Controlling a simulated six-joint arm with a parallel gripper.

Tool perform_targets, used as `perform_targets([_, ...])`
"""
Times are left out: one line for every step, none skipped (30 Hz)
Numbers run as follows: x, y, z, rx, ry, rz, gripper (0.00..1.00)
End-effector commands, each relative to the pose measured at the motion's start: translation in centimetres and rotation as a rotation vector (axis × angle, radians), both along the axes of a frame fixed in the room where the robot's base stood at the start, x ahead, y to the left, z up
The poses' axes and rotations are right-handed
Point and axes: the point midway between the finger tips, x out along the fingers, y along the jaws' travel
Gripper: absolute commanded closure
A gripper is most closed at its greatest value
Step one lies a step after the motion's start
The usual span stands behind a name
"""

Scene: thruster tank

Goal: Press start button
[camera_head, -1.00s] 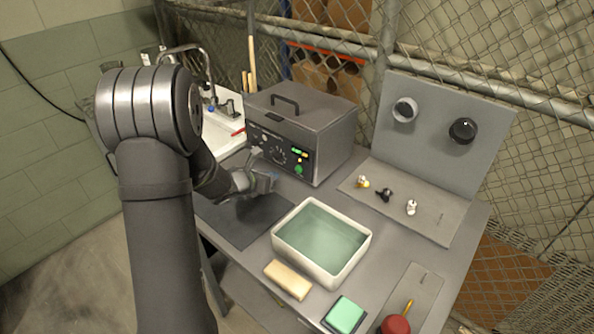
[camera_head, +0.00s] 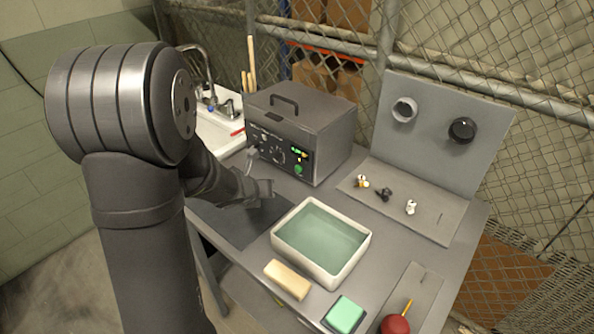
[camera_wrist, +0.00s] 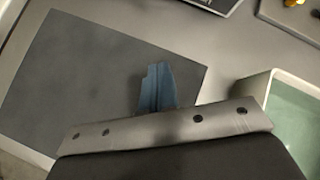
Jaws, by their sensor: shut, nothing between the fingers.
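A grey box-shaped machine (camera_head: 303,113) with a lid handle stands at the back of the table. Its front panel (camera_head: 275,148) has knobs, a small lit display (camera_head: 299,153) and a round green button (camera_head: 298,169) at the lower right. I read no label on the button. My gripper (camera_head: 265,188) is shut and empty, in front of the machine and lower left of the green button, apart from it. The wrist view shows its blue fingertips (camera_wrist: 158,85) together over a dark mat (camera_wrist: 95,80). The button does not show in the wrist view.
A white basin of greenish liquid (camera_head: 365,240) stands right of my gripper. A tan block (camera_head: 288,280), a green sponge-like pad (camera_head: 345,315) and a red round-ended tool (camera_head: 395,325) lie in front. A board with small fittings (camera_head: 440,212) is at the right. A sink (camera_head: 215,130) is behind.

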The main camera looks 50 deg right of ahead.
Motion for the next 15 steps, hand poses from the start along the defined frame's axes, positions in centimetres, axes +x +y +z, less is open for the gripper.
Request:
perform_targets([0.0, -0.4, 0.0, 0.0, -0.001, -0.002, 1.0])
perform_targets([0.0, -0.7, 0.0, 0.0, -0.001, -0.003, 1.0])
perform_targets([-0.1, -1.2, 0.0, -0.001, -0.002, -0.005, 1.0])
perform_targets([-0.1, -1.5, 0.0, -0.001, -0.001, -0.005, 1.0])
perform_targets([-0.1, -1.9, 0.0, -0.001, -0.001, -0.004, 1.0])
perform_targets([0.0, -2.5, 0.0, 0.0, -0.002, -0.004, 1.0])
perform_targets([-0.1, -2.9, 0.0, 0.0, -0.001, -0.003, 1.0])
perform_targets([-0.1, -3.4, 0.0, 0.0, -0.001, -0.006, 1.0])
perform_targets([-0.1, -4.0, 0.0, -0.001, -0.002, -0.005, 1.0])
perform_targets([-0.1, -4.4, 0.0, -0.001, -0.002, -0.005, 1.0])
perform_targets([-0.1, -4.8, 0.0, -0.001, -0.001, -0.005, 1.0])
perform_targets([-0.1, -5.4, 0.0, 0.0, -0.002, -0.005, 1.0])
perform_targets([-0.1, -5.8, 0.0, 0.0, -0.001, -0.003, 1.0])
perform_targets([0.0, -6.1, 0.0, 0.0, -0.002, -0.004, 1.0])
perform_targets([0.0, -6.6, 0.0, -0.001, -0.002, -0.003, 1.0])
